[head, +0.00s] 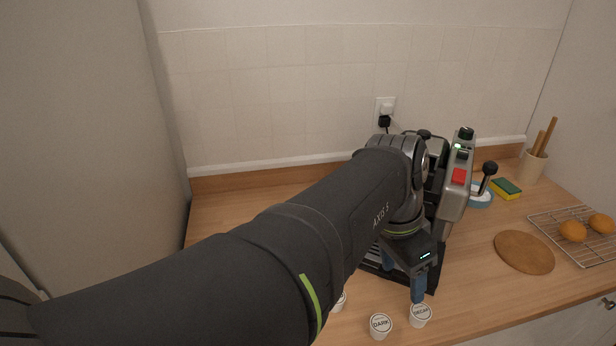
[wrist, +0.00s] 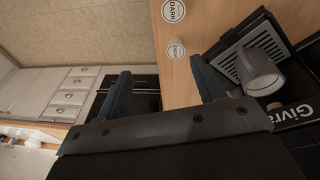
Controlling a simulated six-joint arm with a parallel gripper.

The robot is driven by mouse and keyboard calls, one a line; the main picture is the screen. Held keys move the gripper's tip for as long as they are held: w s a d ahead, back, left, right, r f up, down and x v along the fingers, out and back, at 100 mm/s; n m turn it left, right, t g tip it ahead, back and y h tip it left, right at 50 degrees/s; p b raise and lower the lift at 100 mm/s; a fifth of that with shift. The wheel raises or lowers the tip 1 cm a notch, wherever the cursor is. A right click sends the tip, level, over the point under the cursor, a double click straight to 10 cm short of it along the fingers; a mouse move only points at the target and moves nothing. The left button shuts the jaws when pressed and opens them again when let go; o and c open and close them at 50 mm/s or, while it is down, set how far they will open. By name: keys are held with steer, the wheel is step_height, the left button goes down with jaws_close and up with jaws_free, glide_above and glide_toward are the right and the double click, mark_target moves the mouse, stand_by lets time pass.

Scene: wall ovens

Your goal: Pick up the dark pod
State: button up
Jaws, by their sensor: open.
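The dark pod (head: 380,325) is a small white cup with "DARK" on its lid, upright near the counter's front edge. It also shows at the top of the wrist view (wrist: 173,10), partly cut off. A decaf pod (head: 420,316) stands just to its right, and it shows in the wrist view too (wrist: 176,49). A third pod (head: 340,302) is mostly hidden behind my arm. My gripper (head: 402,284) has blue fingers, spread apart and empty. It is above and behind the pods, touching none that I can see. In the wrist view, its fingers (wrist: 158,66) are wide apart.
A coffee machine (head: 458,185) stands right behind my gripper, partly hidden by my arm. Its slotted drip tray (wrist: 262,52) shows in the wrist view. A round wooden board (head: 524,252) and a wire rack (head: 578,240) lie to the right. The counter between is clear.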

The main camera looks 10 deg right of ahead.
steer(key=a+t, duration=0.1)
steer(key=a, duration=0.1)
glide_above(381, 323)
steer(key=shift+y, duration=0.4)
steer(key=f, duration=1.2)
steer(key=shift+s+f, duration=0.15)
steer(key=shift+s, duration=0.1)
steer(key=shift+w+f, duration=0.15)
steer(key=shift+f, duration=1.25)
steer(key=shift+w+f, duration=0.1)
steer(key=shift+f, duration=1.25)
steer(key=c, duration=1)
